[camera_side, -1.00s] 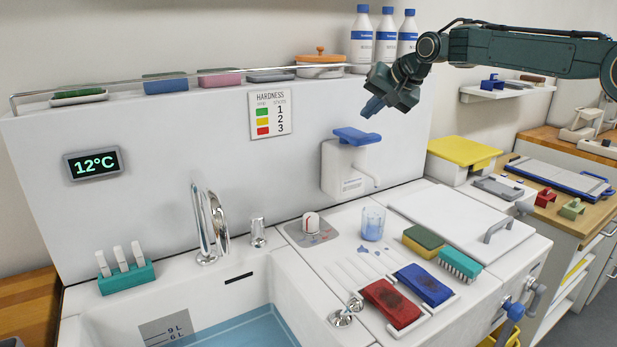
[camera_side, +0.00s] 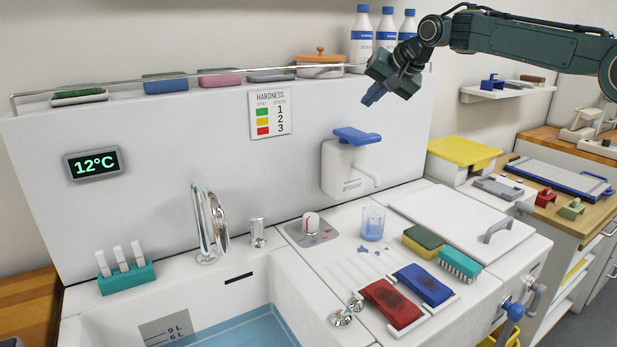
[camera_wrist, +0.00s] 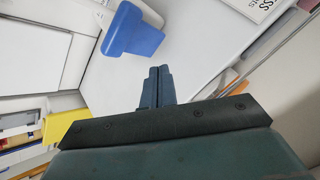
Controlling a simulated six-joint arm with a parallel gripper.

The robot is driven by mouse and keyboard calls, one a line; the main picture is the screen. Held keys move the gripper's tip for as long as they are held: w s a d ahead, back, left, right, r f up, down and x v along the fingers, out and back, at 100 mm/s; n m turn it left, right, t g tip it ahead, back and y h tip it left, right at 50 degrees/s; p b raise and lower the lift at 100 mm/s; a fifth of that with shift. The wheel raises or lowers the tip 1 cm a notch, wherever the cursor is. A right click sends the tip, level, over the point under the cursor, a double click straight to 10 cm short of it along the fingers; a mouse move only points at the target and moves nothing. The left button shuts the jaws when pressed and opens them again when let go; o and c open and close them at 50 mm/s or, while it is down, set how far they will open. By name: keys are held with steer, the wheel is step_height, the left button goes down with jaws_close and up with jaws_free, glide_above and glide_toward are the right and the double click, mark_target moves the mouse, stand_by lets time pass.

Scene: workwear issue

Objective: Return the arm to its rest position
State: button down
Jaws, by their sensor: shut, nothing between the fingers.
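My gripper (camera_side: 373,96) is in the air at the upper right of the side view, in front of the white back panel (camera_side: 225,150) and above the detergent dispenser (camera_side: 345,170) with its blue pump top. The fingers are shut together and hold nothing. They also show shut in the wrist view (camera_wrist: 160,72), with the blue pump top (camera_wrist: 132,32) ahead and to their left, apart from them.
White bottles (camera_side: 362,40) and an orange lidded pot (camera_side: 320,58) stand on the ledge behind my gripper.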

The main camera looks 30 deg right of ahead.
steer(key=shift+s, duration=0.1)
steer(key=s+a+n+g, duration=0.1)
steer(key=s+n, duration=0.1)
steer(key=s, duration=1)
steer(key=s+a+n+g, duration=0.1)
steer(key=s+a+n, duration=0.1)
steer(key=s, duration=1)
steer(key=s+f+n, duration=0.2)
steer(key=s+f, duration=0.4)
steer(key=s, duration=0.4)
steer(key=s+f+n+g+h, duration=0.1)
steer(key=s+f, duration=0.5)
steer(key=s, duration=0.5)
steer(key=shift+s+f+n+g, duration=0.15)
steer(key=shift+f+n+g, duration=0.15)
steer(key=shift+n, duration=0.1)
